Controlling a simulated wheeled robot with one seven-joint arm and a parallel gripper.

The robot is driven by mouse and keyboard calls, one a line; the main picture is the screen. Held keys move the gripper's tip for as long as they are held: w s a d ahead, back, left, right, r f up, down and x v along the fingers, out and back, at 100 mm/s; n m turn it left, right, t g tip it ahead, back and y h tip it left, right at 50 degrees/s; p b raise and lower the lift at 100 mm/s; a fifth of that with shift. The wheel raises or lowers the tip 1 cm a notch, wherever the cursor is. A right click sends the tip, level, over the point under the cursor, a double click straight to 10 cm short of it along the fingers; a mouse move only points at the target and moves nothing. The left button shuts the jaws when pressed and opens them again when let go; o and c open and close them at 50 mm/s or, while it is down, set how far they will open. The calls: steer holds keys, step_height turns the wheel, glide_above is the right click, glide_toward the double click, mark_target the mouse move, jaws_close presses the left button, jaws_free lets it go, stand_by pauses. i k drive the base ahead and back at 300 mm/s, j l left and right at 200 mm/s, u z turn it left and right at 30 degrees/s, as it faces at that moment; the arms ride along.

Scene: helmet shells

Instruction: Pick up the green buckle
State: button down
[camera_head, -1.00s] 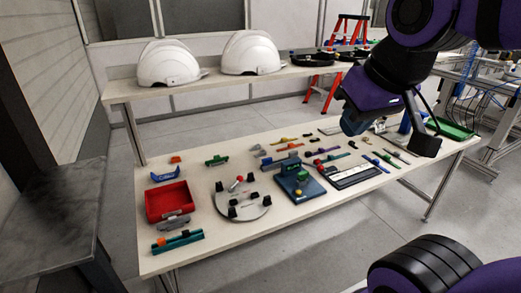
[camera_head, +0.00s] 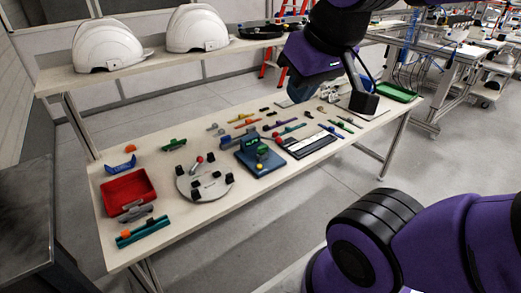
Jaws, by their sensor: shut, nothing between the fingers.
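A small green piece that looks like the green buckle (camera_head: 174,145) lies flat on the table near its left back part, behind the round grey plate. My gripper (camera_head: 300,90) hangs over the far right part of the table, below my purple wrist. It is shut and empty, well to the right of the green piece and apart from it. Its fingertips are small and partly hidden by my wrist, so their exact shape is hard to tell.
A red bin (camera_head: 128,190), the round plate with black knobs (camera_head: 205,187) and a blue fixture (camera_head: 259,158) stand near the green piece. Several small tools lie across the table's middle. Two white helmet shells (camera_head: 107,42) sit on the raised shelf behind. A green tray (camera_head: 396,92) is far right.

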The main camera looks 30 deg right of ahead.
mark_target(262, 150)
steer(key=i+l+z, duration=0.15)
steer(key=z, duration=0.2)
steer(key=i+z, duration=0.55)
steer(key=z, duration=0.15)
